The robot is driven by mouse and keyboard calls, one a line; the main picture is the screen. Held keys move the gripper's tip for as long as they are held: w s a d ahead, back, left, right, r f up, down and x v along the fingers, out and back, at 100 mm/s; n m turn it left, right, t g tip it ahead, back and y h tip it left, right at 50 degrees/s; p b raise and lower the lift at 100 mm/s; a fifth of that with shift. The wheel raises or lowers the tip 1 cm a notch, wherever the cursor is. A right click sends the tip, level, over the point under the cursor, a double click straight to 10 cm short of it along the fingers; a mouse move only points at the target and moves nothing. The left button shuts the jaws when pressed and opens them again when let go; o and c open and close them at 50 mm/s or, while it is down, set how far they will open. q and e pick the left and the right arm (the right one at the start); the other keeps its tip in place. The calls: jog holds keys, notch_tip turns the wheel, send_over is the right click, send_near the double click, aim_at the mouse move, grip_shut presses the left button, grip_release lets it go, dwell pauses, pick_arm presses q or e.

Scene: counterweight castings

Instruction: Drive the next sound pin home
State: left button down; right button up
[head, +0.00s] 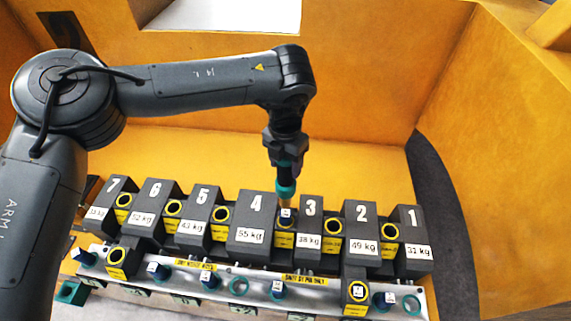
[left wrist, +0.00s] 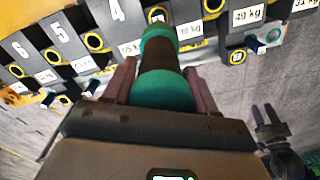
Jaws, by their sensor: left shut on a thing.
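My left gripper (head: 286,165) points down and is shut on a teal-and-dark cylindrical tool (head: 286,188), which also fills the middle of the left wrist view (left wrist: 165,75). The tool's brass-coloured lower end is over a pin with a white-and-blue head (head: 286,215) between castings 4 (head: 254,215) and 3 (head: 311,217). I cannot tell whether they touch. More pins with blue-and-white heads stand in the pale metal rail (head: 325,292) in front, such as one at its left (head: 157,269). My right gripper (left wrist: 264,118) shows in the left wrist view, with its fingers apart.
A row of dark numbered castings, from 7 (head: 104,205) to 1 (head: 413,232), stands behind the rail, with yellow-ringed holes (head: 222,215) between them. Dark ringed blocks (head: 356,291) sit on the rail. Yellow walls (head: 365,70) close off the back and right.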

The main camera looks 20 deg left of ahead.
pick_arm(q)
jog(key=shift+f+b, duration=0.8)
jog(key=shift+f, duration=1.9)
jog(key=shift+p, duration=0.3)
jog(key=shift+a+f, duration=0.1)
jog(key=shift+f, duration=0.4)
